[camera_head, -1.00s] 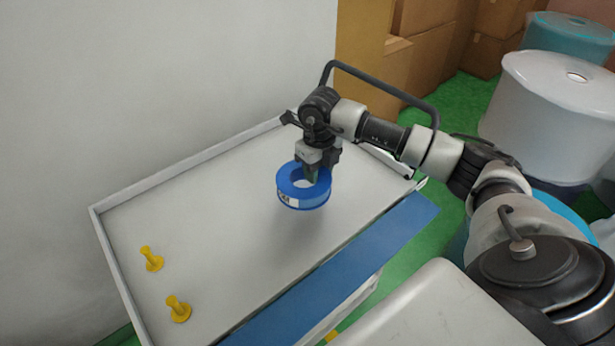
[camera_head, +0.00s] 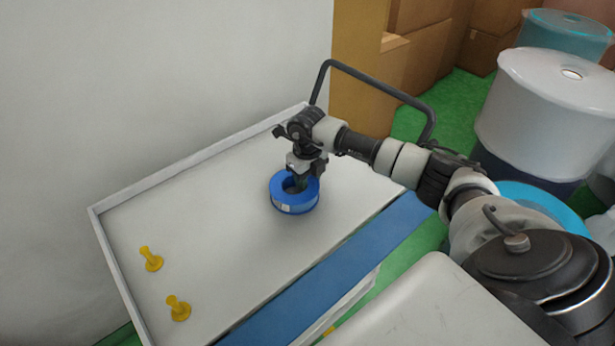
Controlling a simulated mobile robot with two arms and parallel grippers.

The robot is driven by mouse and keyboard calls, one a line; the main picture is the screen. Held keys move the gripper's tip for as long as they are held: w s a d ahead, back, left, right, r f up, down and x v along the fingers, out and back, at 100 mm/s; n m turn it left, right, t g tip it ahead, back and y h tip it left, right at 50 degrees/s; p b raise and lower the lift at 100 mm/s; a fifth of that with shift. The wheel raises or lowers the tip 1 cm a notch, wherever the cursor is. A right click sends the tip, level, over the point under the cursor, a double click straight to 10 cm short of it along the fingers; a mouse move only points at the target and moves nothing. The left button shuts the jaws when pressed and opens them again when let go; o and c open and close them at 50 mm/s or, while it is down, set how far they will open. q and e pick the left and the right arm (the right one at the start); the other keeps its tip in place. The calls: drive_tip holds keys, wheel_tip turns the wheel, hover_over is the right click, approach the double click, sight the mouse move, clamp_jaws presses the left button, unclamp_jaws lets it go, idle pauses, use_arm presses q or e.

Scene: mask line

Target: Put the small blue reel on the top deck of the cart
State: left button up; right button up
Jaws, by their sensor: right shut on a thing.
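The small blue reel (camera_head: 294,203) is a short blue ring with a pale label on its side. It is low over the top deck of the cart (camera_head: 215,225), right of the deck's middle, and looks level. It seems to be at or very near the surface; I cannot tell for sure that it touches. My right gripper (camera_head: 301,182) points down and is shut on the reel's rim, which hides part of the ring. The deck is light grey with a raised rim. My left gripper is not in view.
Two yellow pegs (camera_head: 151,259) (camera_head: 177,308) stand at the deck's left end. A blue strip (camera_head: 330,270) runs along its near edge. A dark handle (camera_head: 385,88) rises at the far right end. Large white rolls (camera_head: 545,105) and cardboard boxes (camera_head: 425,60) stand beyond. The deck's middle is clear.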

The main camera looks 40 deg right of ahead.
drive_tip(key=o, duration=1)
drive_tip(key=shift+f, duration=0.1)
wheel_tip(320, 180, up, 12)
drive_tip(key=shift+r+b, duration=0.2)
drive_tip(key=shift+b, duration=0.1)
